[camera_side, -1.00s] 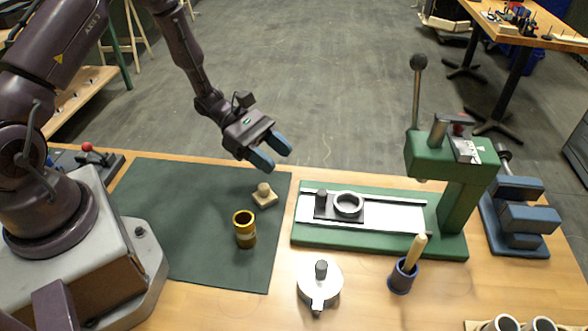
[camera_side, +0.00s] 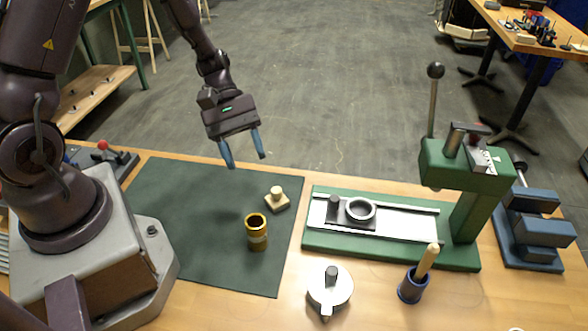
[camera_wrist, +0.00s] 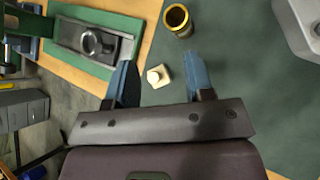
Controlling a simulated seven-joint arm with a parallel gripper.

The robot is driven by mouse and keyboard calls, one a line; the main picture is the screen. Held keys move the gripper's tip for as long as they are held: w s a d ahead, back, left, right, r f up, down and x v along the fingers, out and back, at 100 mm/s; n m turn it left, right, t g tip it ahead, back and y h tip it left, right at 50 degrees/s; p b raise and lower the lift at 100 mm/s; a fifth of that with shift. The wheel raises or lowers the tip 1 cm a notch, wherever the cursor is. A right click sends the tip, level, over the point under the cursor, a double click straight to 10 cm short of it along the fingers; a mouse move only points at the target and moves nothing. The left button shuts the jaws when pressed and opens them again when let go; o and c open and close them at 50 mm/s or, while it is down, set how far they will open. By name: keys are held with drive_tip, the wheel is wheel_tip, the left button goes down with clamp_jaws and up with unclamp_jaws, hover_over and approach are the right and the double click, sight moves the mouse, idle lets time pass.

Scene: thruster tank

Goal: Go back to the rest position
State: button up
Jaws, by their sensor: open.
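My gripper (camera_side: 244,160) is open and empty, raised above the back part of the dark green mat (camera_side: 190,240). Its two blue fingers point down and stand well apart. The wrist view shows the same fingers (camera_wrist: 162,82) with nothing held between them. Beyond and between the fingertips in that view lies a small cream block with a knob (camera_wrist: 158,76). In the side view this knobbed block (camera_side: 277,201) sits on the mat, right of and below my gripper. A brass cup (camera_side: 257,236) stands upright on the mat near its right edge, apart from my gripper.
A green press (camera_side: 465,170) with a tall lever stands at the right, its base carrying a slide with a ring (camera_side: 360,210). A lidded silver pot (camera_side: 330,290) and a blue cup with a wooden handle (camera_side: 413,285) stand in front. A blue vise (camera_side: 540,230) is far right.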

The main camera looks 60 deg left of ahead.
drive_tip(key=s+r+m+t+y, duration=0.2)
drive_tip(key=s+r+m+y, duration=0.1)
drive_tip(key=r, duration=0.4)
drive_tip(key=s+r+m+t+y, duration=0.2)
drive_tip(key=s+r+m+y, duration=0.1)
drive_tip(key=r+m, duration=0.2)
drive_tip(key=s+r+m+t+y, duration=0.2)
drive_tip(key=r+m, duration=0.3)
drive_tip(key=r, duration=0.4)
drive_tip(key=shift+s+r+t+y, duration=0.3)
drive_tip(key=shift+s+t+y, duration=0.1)
drive_tip(key=shift+s+y, duration=0.4)
